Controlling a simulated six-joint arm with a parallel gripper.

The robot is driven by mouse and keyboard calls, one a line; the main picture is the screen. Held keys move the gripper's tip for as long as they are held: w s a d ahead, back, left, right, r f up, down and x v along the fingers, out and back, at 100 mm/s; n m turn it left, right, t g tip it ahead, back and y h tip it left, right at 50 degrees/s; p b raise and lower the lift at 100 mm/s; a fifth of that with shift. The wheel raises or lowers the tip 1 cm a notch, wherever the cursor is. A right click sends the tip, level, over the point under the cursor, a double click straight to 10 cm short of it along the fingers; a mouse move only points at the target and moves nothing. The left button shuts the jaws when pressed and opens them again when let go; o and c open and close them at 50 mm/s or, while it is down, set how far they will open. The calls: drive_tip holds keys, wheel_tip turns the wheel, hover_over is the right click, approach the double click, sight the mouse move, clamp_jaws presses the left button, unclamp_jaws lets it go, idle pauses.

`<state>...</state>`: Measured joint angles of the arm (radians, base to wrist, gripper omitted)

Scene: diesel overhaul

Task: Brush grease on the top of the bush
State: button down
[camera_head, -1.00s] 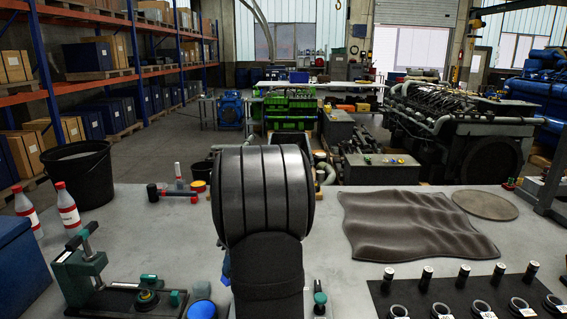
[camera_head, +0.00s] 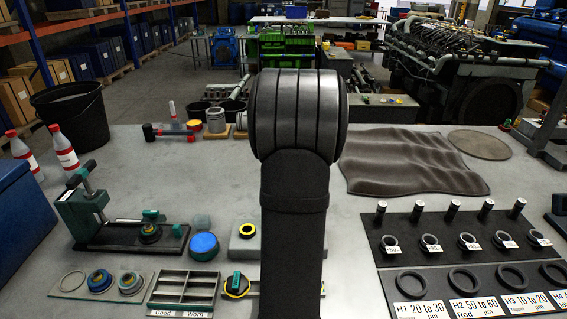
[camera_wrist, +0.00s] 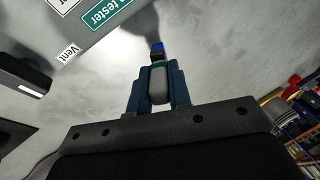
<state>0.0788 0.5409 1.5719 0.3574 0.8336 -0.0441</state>
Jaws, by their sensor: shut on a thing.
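My gripper (camera_wrist: 159,98) shows in the wrist view, its two blue fingers shut on a small brush-like tool (camera_wrist: 159,83) with a grey body, a green band and a dark blue tip. The tip points away from the gripper, over grey surface. In the head view my arm hides the gripper and tool. I cannot tell for certain which part is the bush; a ringed part sits in a grey block (camera_head: 246,246) left of my arm. A similar ringed part (camera_head: 150,233) sits on the green-and-black bench fixture (camera_head: 88,215). A round blue-topped tin (camera_head: 203,246) stands between them.
A divided Good/Worn tray (camera_head: 184,289), a plate with ringed parts (camera_head: 68,281) and a yellow-black round item (camera_head: 236,284) lie near the front. Labelled rings and pins lie on black mats (camera_head: 395,260) at right. A wavy brown mat (camera_head: 405,165) lies behind. Open bench shows at centre left.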

drive_tip(key=s+a+r+n+g+h, duration=0.1)
drive_tip(key=s+a+r+n, duration=0.25)
drive_tip(key=a, duration=0.95)
drive_tip(key=s+a+r+n+g+h, duration=0.1)
drive_tip(key=s+a+r+n, duration=0.25)
drive_tip(key=a, duration=0.85)
drive_tip(key=s+a+r+n+g+h, duration=0.1)
drive_tip(key=s+a+r+n, duration=0.3)
drive_tip(key=a, duration=0.9)
drive_tip(key=shift+n, duration=0.4)
drive_tip(key=shift+a+f, duration=0.1)
drive_tip(key=shift+f, duration=2.6)
drive_tip(key=shift+f, duration=0.55)
drive_tip(key=shift+w, duration=0.15)
drive_tip(key=shift+w, duration=0.3)
drive_tip(key=shift+s, duration=0.15)
drive_tip(key=shift+s, duration=0.75)
